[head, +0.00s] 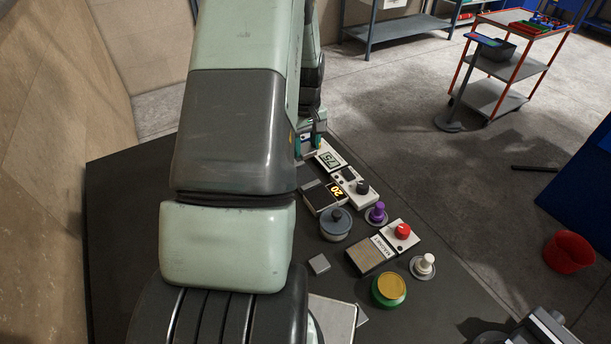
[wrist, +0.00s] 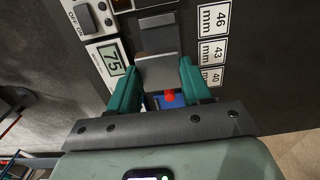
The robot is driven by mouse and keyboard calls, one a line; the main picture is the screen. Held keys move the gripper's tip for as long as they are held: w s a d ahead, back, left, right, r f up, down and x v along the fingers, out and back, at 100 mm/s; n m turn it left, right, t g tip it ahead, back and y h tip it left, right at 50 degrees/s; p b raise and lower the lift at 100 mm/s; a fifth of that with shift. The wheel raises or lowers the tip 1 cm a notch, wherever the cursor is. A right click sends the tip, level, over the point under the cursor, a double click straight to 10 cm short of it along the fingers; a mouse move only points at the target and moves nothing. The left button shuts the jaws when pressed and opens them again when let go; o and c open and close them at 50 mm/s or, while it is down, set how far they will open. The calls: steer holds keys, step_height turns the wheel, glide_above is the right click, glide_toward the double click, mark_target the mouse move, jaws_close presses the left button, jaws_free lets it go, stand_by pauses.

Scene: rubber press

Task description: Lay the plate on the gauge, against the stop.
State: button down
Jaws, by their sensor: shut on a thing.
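In the wrist view, my gripper (wrist: 158,68) has its two green fingers on either side of a flat grey metal plate (wrist: 156,76) and is shut on it. Grey metal surfaces (wrist: 158,40) lie just beyond the plate, beside the display reading 75 (wrist: 115,62), which seems to belong to the gauge. Whether the plate touches them, and which edge is the stop, I cannot tell. In the head view, the display unit (head: 330,157) shows beside my gripper (head: 309,143), which my arm partly hides; the plate is not distinguishable there.
Labels reading 46, 43 and 40 mm (wrist: 211,50) lie to the right in the wrist view. A blue part with a red top (wrist: 170,98) shows between the fingers.

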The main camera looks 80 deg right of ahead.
glide_above(304, 177)
step_height(304, 177, down, 6)
steer(key=shift+a+r, duration=0.1)
steer(key=shift+r, duration=0.1)
steer(key=shift+f, duration=2.2)
steer(key=shift+f, duration=0.1)
steer(key=shift+c, duration=2.4)
jaws_free()
step_height(304, 177, up, 12)
steer(key=shift+r, duration=0.15)
